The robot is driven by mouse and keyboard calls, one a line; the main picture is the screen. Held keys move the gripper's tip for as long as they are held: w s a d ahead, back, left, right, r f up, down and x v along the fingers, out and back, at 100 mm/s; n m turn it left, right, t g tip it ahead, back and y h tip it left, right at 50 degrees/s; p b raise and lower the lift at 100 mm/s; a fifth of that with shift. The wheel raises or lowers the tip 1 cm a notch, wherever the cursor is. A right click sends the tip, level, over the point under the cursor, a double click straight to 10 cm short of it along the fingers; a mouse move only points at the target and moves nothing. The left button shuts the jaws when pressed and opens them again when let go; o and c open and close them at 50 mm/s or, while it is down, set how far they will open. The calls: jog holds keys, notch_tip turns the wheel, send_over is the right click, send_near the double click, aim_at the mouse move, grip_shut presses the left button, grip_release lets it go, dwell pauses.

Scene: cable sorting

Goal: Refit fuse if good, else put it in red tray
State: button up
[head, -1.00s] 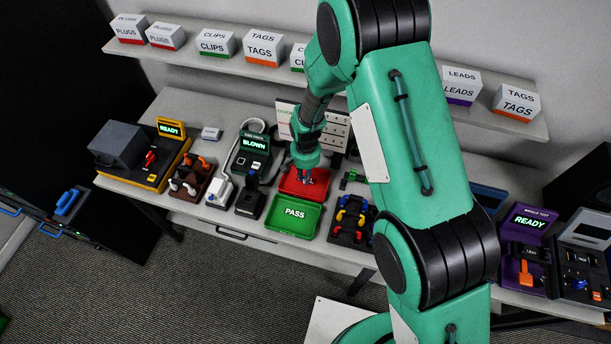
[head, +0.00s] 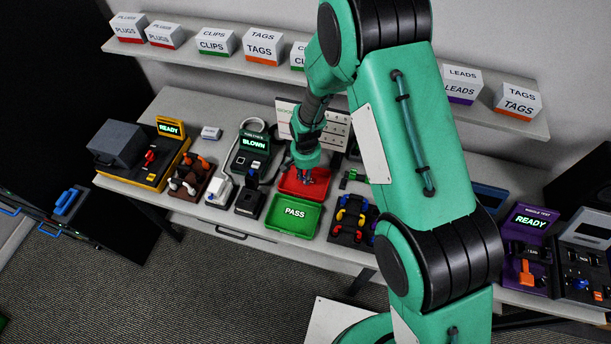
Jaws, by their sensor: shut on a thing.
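My gripper (head: 305,176) is over the red tray (head: 320,187), pointing down with its fingertips close to the tray. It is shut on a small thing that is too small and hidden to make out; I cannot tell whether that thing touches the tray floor. The tester (head: 250,157) left of the gripper shows BLOWN on its green-lit screen. The green tray marked PASS (head: 295,222) sits directly in front of the red tray.
A yellow unit reading READY (head: 165,150) stands at the left, beside a rack of orange and white plugs (head: 190,180). A dark rack with coloured parts (head: 351,218) is right of the green tray. A purple tester (head: 525,250) stands far right.

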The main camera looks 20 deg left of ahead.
jog(key=o, duration=1)
jog(key=shift+c, duration=0.2)
jog(key=shift+o, duration=0.5)
jog(key=o, duration=0.5)
jog(key=shift+c, duration=0.2)
jog(key=shift+r, duration=0.1)
jog(key=shift+r+p, duration=1.55)
jog(key=shift+r, duration=2.35)
